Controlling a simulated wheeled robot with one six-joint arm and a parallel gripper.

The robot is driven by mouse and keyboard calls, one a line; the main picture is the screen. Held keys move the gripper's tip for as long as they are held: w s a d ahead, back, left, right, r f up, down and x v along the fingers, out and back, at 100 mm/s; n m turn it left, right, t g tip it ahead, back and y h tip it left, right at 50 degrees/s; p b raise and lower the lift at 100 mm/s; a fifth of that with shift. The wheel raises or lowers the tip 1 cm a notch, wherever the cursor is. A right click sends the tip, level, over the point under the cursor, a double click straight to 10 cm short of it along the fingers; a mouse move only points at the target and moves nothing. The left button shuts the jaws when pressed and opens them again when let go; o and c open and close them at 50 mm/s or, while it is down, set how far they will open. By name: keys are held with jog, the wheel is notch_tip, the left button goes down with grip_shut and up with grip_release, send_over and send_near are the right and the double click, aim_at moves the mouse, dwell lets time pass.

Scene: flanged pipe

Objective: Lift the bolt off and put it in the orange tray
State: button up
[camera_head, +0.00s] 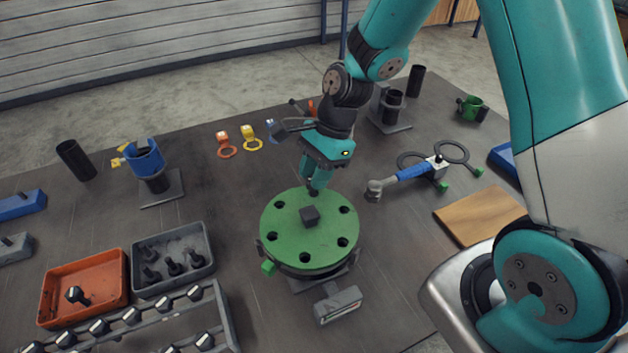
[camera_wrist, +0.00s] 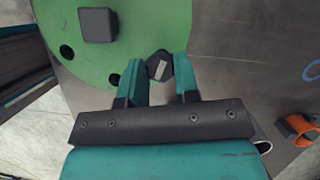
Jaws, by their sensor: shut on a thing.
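The green round flange (camera_head: 290,228) stands mid-table with several dark, open bolt holes and a grey square block at its centre. My gripper (camera_head: 314,188) points down at the flange's far rim. Its fingers are shut on a dark bolt (camera_wrist: 159,66), whose hex head shows between the fingertips in the wrist view. In the head view the fingers mostly hide the bolt; I cannot tell whether its shank is still in the hole. The orange tray (camera_head: 108,264) lies at front left with one dark bolt (camera_head: 76,294) in it.
A grey tray (camera_head: 203,236) with several bolts adjoins the orange tray. A grey rack (camera_head: 222,318) of bolts lies in front. A blue-handled torque tool (camera_head: 408,173) lies right of the flange. Blue clamp (camera_head: 146,158) and coloured tags stand behind. Open table lies between flange and trays.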

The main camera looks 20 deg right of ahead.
notch_tip(320, 180, up, 18)
dwell(0.5)
notch_tip(320, 180, up, 5)
jog(key=p, duration=0.5)
jog(key=shift+f+p, duration=0.1)
jog(key=shift+p, duration=0.3)
jog(key=shift+f, duration=0.1)
